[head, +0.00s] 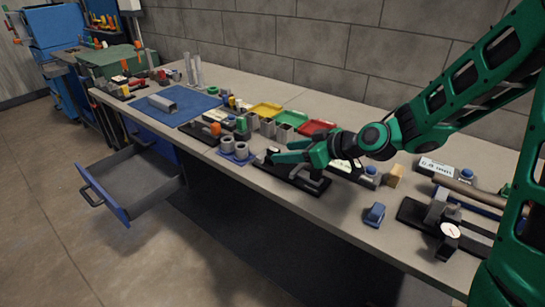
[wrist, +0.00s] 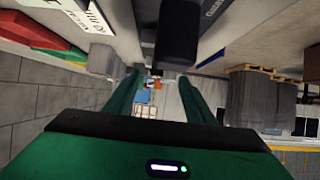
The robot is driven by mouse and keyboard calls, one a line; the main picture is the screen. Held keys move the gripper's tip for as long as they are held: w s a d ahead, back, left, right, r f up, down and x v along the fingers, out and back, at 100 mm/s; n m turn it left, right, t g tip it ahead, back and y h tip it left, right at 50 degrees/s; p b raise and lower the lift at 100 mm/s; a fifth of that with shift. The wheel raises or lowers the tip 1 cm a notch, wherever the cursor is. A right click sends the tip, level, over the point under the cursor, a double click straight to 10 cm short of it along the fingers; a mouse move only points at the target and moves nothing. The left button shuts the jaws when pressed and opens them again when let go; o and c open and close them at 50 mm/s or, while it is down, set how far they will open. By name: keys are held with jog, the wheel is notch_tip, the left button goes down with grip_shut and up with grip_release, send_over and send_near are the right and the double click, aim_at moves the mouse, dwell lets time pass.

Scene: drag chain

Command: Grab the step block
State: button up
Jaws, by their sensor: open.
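My gripper (head: 274,151) reaches left over the front part of the bench, level with its surface, just above a black fixture (head: 292,177). Its two green fingers are apart, with nothing seen held between them. The wrist view also shows the gripper (wrist: 159,77), with a dark block-like part (wrist: 178,35) close beyond the fingers. I cannot tell for sure which thing is the step block. A small blue stepped-looking block (head: 375,214) stands near the front edge, right of the gripper. A tan block (head: 395,175) stands behind it.
Grey cylinders on a blue base (head: 238,152) stand left of the gripper. Yellow, green and red trays (head: 318,128) lie behind it. A dial gauge fixture (head: 449,230) stands at the right. A drawer (head: 135,182) hangs open at the left. Bench around the blue block is clear.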

aim_at(277, 152)
jog(key=shift+f+x, duration=0.25)
jog(key=shift+x, duration=2.35)
jog(key=shift+d, duration=0.15)
grip_shut()
jog(key=shift+r, duration=0.1)
